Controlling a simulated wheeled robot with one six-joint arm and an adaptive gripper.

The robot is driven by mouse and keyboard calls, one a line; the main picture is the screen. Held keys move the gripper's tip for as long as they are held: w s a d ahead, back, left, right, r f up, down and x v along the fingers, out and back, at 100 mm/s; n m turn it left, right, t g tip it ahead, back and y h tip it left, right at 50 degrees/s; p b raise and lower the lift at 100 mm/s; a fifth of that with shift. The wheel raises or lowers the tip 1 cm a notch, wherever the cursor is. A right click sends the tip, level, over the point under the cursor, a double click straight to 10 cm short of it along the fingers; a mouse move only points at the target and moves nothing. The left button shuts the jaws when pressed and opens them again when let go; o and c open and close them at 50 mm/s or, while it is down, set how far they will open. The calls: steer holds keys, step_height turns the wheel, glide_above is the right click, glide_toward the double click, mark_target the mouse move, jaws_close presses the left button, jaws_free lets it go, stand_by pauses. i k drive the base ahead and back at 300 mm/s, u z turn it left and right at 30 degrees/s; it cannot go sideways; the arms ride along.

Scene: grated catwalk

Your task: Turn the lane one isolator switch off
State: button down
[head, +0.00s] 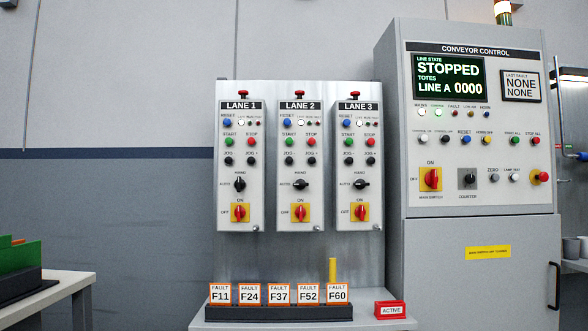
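The lane one box (241,165) is the leftmost of three grey control boxes on a metal panel. Its isolator switch (239,212) is a red rotary handle on a yellow plate near the bottom of the box. ON is marked above the plate and OFF to its left. The red handle looks upright, pointing to ON. Above it are a black HAND/AUTO selector (240,185), black jog buttons, a green start, a red stop and a blue reset button. My gripper is not in view.
Similar lane 2 (300,240) and lane 3 (360,240) boxes stand close to the right. Below, a black rack (280,314) holds several fault cards on a bench beside a red ACTIVE sign (390,309). A conveyor control cabinet (480,240) stands right. A table (50,283) is at left.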

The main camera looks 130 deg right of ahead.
mark_target(240, 212)
steer(key=z, duration=4.25)
